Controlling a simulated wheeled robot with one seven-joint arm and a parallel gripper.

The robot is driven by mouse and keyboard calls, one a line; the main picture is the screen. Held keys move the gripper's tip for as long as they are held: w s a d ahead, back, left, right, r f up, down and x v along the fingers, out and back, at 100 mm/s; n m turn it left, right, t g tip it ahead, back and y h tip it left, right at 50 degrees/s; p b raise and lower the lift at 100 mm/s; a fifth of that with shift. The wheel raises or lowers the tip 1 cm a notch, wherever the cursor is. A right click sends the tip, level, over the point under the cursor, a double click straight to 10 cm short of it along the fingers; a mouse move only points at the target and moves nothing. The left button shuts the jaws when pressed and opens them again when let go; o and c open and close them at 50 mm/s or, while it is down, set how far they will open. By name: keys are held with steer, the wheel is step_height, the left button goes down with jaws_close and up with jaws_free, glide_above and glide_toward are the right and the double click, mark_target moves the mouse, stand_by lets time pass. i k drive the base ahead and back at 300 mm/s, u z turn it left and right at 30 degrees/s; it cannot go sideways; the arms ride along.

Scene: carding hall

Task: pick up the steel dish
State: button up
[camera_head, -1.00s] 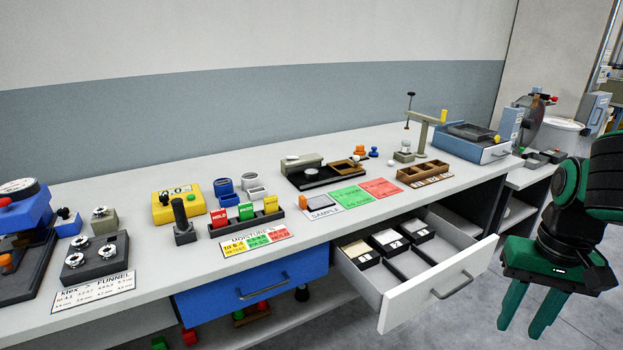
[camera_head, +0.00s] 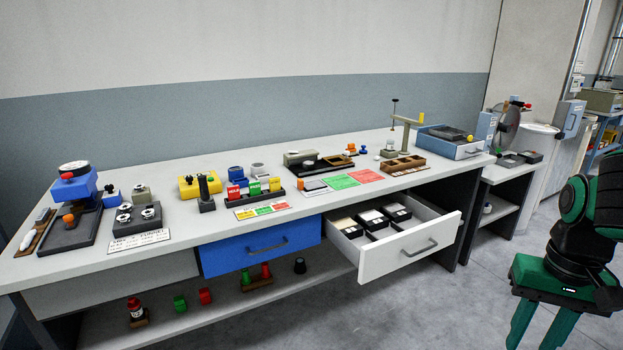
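I cannot single out the steel dish for certain at this size. A small grey square piece (camera_head: 315,185) lies on the white sample card at the middle of the bench. Small grey cups (camera_head: 257,169) stand behind the red, green and yellow blocks. Round silvery pieces also sit on the dark block (camera_head: 137,220) at the left. My gripper (camera_head: 537,338) is at the lower right, pointing down beyond the bench's right side. Its two green fingers are apart with nothing seen between them; their tips reach the picture's bottom edge.
The white drawer (camera_head: 412,253) is pulled out, with several dark boxes inside. The blue drawer (camera_head: 262,249) is shut. The lower shelf (camera_head: 225,308) holds red and green pieces. A balance stand (camera_head: 405,135) and blue box (camera_head: 450,143) stand at the bench's right. The floor before it is clear.

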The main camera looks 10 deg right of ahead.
mark_target(309, 165)
steer(key=z, duration=0.05)
steer(key=k, duration=0.3)
steer(key=u, duration=0.9)
steer(key=i, duration=2.1)
steer(key=z, duration=0.7)
steer(key=i, duration=0.4)
steer(key=z, duration=0.2)
